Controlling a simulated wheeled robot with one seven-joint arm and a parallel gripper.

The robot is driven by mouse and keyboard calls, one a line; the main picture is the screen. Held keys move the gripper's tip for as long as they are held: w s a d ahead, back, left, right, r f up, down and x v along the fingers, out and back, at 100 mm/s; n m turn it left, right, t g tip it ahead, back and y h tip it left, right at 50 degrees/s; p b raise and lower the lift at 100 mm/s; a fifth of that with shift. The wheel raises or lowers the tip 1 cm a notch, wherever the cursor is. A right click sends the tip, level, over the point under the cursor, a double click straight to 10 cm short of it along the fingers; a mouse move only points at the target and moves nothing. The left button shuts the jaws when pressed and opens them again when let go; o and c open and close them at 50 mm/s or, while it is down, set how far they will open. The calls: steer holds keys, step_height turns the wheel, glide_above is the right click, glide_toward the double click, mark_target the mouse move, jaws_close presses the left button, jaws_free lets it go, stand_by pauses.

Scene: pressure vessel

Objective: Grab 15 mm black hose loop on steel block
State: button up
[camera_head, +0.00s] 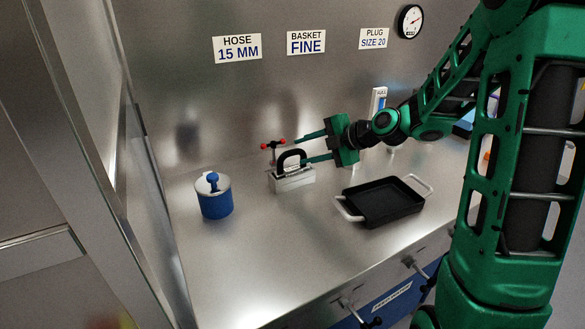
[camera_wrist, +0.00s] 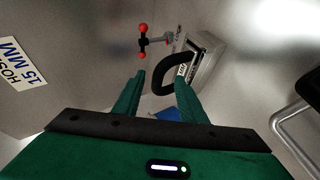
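The black hose loop (camera_head: 292,155) stands upright as an arch on the steel block (camera_head: 294,184), which sits on the metal counter. My gripper (camera_head: 301,149) is open, reaching in from the right, with its two green fingers spread near the loop. In the wrist view the curved end of the loop (camera_wrist: 158,87) shows between the fingers of my gripper (camera_wrist: 160,78), close to the right finger. The steel block (camera_wrist: 208,60) lies beyond it, with a small label beside the loop. I cannot tell whether a finger touches the loop.
A T-handle with red knobs (camera_head: 273,146) stands right behind the block, close to my upper finger. A blue canister with a white top (camera_head: 215,200) is to the left. A black tray with pale handles (camera_head: 384,203) is to the right. The front counter is clear.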

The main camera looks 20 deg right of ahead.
mark_target(298, 151)
steer(key=x, duration=0.4)
steer(key=shift+w+a, duration=0.2)
steer(key=shift+w, duration=0.1)
steer(key=shift+c, duration=0.4)
jaws_close()
